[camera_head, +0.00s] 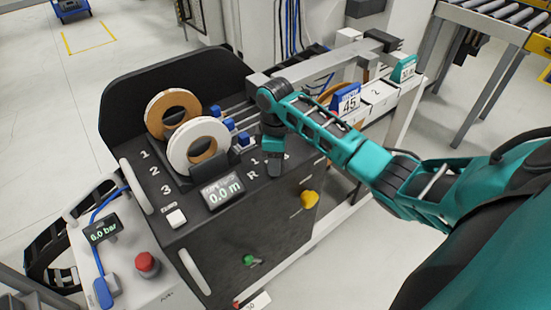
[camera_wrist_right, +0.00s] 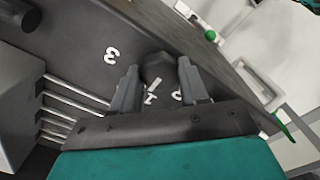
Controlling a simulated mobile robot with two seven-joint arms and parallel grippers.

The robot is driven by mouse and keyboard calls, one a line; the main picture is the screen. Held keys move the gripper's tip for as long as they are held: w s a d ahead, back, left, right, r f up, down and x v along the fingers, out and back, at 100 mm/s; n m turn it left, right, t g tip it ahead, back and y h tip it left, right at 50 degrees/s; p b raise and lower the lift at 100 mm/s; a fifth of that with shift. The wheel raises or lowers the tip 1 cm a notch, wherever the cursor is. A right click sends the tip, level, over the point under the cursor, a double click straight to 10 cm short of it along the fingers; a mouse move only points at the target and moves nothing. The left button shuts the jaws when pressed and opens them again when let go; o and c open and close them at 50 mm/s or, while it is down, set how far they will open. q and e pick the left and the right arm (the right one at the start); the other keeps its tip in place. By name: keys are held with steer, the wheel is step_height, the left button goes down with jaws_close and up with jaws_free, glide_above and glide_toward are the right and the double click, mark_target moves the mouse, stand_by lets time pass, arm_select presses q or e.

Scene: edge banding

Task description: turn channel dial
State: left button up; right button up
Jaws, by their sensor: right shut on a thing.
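The channel dial (camera_wrist_right: 157,66) is a dark knob on the dark panel in the right wrist view. It sits between the fingers of my right gripper (camera_wrist_right: 158,82), which is shut on it. White marks lie around it, including a 3 (camera_wrist_right: 110,55) to its left and partly covered marks below it. In the head view my right gripper (camera_head: 273,163) points down onto the machine's top panel, and it hides the dial there. My left gripper is not in view.
Two edge-band rolls (camera_head: 198,143) stand on the machine left of my right gripper. A display (camera_head: 222,191) reads 0.0 m. A blue 45 sign (camera_head: 346,102) stands behind my right arm.

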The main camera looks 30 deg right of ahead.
steer(key=m, duration=1.3)
steer(key=shift+m, duration=0.4)
stand_by(0.3)
steer(key=o, duration=1.1)
steer(key=shift+c, duration=0.2)
steer(key=shift+r, duration=0.1)
step_height(320, 180, up, 13)
steer(key=shift+a+f, duration=0.1)
steer(key=shift+f, duration=0.1)
